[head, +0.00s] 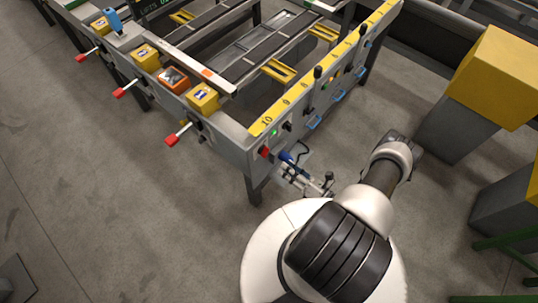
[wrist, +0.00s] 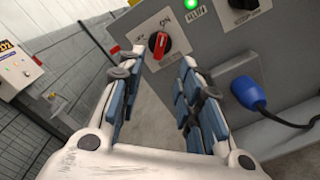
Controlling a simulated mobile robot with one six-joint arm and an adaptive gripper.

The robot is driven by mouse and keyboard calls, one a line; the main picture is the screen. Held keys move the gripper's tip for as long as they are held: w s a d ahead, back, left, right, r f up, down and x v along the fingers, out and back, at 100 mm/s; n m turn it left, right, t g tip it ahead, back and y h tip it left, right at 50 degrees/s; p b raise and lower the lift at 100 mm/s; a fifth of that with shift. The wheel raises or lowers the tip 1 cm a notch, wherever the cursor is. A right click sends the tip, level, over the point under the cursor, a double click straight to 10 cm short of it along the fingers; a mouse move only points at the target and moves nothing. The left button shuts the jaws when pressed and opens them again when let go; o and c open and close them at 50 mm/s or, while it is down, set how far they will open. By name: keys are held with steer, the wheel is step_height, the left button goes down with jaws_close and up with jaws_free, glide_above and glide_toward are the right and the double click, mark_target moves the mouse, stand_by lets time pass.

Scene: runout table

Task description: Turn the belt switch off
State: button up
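The belt switch (wrist: 158,45) is a red rotary handle on a white plate on the grey panel. Its handle stands near upright, its top leaning slightly right toward the ON label. A smaller label to its left is hard to read. In the head view the red switch (head: 264,152) is at the table's near corner. My gripper (wrist: 160,76) is open and empty, its blue-padded fingers spread, with the switch showing beyond and between the tips. It appears apart from the switch. In the head view my gripper (head: 303,176) is beside the panel, partly hard to make out.
A lit green lamp (wrist: 190,4) with a RUN label is right of the switch. A blue plug (wrist: 248,93) with a black cable sticks out near my right finger. Yellow-topped grey blocks (head: 497,75) stand at the right.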

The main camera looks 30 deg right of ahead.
mark_target(267, 154)
steer(key=x, duration=0.9)
steer(key=shift+w+a+b, duration=0.15)
steer(key=shift+w+b, duration=0.2)
steer(key=shift+b, duration=0.05)
steer(key=shift+c, duration=0.4)
jaws_close()
